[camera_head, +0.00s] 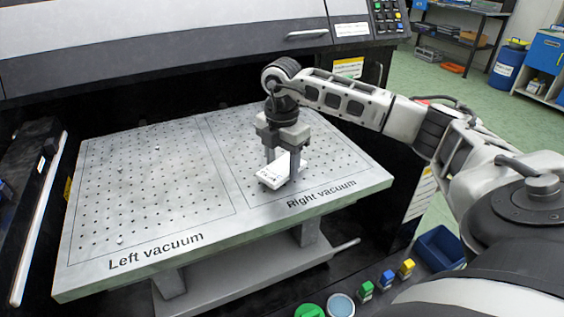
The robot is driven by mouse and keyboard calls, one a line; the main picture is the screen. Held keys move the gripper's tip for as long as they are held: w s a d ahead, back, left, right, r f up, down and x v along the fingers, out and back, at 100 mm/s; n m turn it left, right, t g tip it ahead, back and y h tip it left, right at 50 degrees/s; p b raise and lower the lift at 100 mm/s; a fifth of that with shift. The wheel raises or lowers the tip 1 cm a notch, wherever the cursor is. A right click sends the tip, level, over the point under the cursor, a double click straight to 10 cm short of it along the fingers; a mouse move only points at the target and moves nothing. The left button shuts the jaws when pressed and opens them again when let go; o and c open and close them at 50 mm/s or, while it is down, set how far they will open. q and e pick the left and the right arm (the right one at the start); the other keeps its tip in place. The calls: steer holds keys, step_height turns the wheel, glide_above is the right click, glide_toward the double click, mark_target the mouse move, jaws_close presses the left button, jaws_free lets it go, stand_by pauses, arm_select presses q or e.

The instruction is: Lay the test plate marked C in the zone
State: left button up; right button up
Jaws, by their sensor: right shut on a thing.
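My right gripper (281,165) is shut on a small white plate (270,179) with dark marking on it, too small to read for certain. The plate is over the front part of the zone labelled "Right vacuum" on the perforated table (160,268). I cannot tell whether the plate touches the surface. The gripper points down and its fingers hide part of the plate. A second outlined zone, labelled "Left vacuum", lies to the left and holds a few tiny white bits. My left gripper is not in view.
Below the table at the front right stand a green round container (310,311), a light-blue round one (341,305), small green, blue and yellow bottles (387,279) and a blue bin (440,248). The machine housing (180,40) borders the table's back. The left zone is mostly clear.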

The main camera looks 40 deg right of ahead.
mark_target(282, 167)
steer(key=shift+f, duration=0.4)
steer(key=shift+f, duration=0.15)
steer(key=o, duration=1)
step_height(282, 167, up, 12)
